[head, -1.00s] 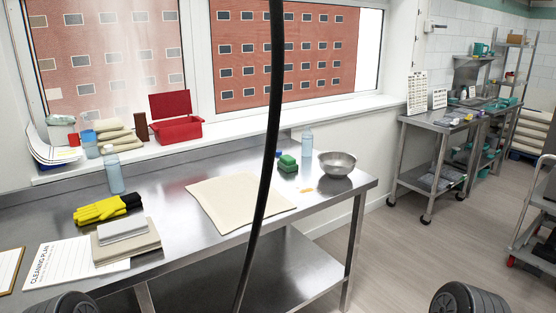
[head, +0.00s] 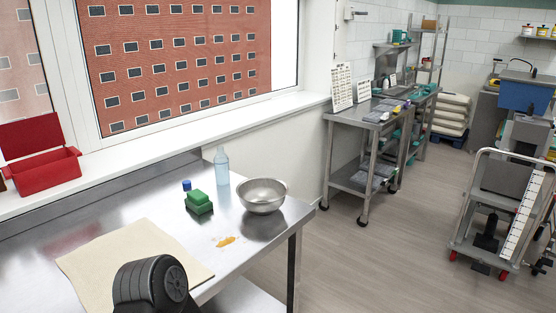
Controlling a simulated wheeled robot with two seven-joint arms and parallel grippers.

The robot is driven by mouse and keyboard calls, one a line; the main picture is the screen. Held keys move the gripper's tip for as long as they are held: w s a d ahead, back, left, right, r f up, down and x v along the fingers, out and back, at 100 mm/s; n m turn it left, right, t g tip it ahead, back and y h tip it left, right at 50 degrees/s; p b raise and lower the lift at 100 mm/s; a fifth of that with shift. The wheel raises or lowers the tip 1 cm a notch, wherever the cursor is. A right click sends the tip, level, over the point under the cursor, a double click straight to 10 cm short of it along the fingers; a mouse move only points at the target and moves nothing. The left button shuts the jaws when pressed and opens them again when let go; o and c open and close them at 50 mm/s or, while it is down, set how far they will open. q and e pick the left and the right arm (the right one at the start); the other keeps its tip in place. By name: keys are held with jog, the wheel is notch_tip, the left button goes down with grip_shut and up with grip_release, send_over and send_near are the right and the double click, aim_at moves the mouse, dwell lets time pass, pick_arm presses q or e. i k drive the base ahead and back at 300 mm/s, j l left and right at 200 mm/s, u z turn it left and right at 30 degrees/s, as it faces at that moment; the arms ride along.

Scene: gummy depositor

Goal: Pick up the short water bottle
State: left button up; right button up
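A pale blue, see-through water bottle (head: 222,167) stands upright on the steel table (head: 60,238), near its back edge and behind a metal bowl. It is the only bottle on the table in view now, and I cannot compare its height with another here. A dark, ribbed round part of my own arm (head: 152,285) shows at the bottom, in front of the beige mat. Neither gripper's fingers are in view, and nothing touches the bottle.
A metal bowl (head: 262,195), a green block (head: 199,202), a small blue item (head: 187,185) and an orange smear (head: 226,241) are near the bottle. A beige mat (head: 105,255) lies at left. Open floor and a cart (head: 480,240) are at right.

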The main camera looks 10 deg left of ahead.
aim_at(221, 164)
jog(key=i+l+z, duration=0.15)
jog(key=i, duration=0.3)
jog(key=i+z, duration=0.15)
jog(key=i, duration=0.3)
jog(key=i+l+u, duration=0.35)
jog(key=u, duration=0.15)
jog(key=i+l+u, duration=0.75)
jog(key=l+u, duration=0.2)
jog(key=l, duration=0.2)
jog(key=i+l+u, duration=0.1)
jog(key=l+u, duration=0.15)
jog(key=l, duration=0.45)
jog(key=l+u, duration=0.25)
jog(key=l, duration=0.45)
jog(key=i, duration=0.05)
